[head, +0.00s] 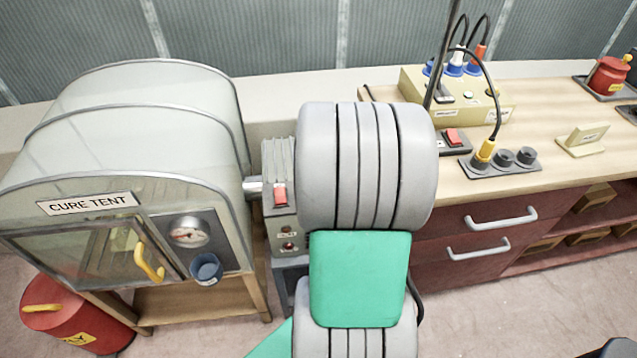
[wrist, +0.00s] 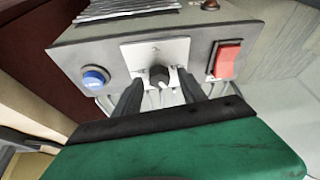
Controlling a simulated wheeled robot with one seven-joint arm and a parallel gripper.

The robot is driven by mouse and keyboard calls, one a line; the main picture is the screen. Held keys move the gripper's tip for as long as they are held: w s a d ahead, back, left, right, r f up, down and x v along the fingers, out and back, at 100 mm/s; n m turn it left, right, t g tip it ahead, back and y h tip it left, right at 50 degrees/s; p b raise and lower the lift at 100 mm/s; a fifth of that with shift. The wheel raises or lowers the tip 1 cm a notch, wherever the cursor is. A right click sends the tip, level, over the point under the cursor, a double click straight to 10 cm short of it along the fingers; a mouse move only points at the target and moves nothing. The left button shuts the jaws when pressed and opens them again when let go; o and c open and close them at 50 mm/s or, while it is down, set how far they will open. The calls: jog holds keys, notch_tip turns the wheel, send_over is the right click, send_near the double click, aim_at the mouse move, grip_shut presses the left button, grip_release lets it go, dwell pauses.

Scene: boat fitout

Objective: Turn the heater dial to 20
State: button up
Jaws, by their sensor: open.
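The heater is a grey box (wrist: 120,50) with a finned top, and fills the upper part of the wrist view. Its small black dial (wrist: 159,74) sits on a pale plate (wrist: 168,50) in the middle of the face. A white mark shows low on the dial; I cannot read any numbers. My gripper (wrist: 160,81) is open, with one dark finger on each side of the dial. I cannot tell whether either finger touches it. In the head view my arm hides the dial and gripper; only the left part of the heater (head: 281,225) shows.
A blue button (wrist: 95,77) is left of the dial and a red switch (wrist: 224,60) is right of it, close to the fingers. The cure tent (head: 120,150) stands left of the heater. A workbench (head: 550,165) with sockets and drawers lies to the right.

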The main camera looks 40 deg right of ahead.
jog(key=v, duration=0.7)
jog(key=shift+s+r, duration=0.15)
jog(key=shift+r, duration=0.2)
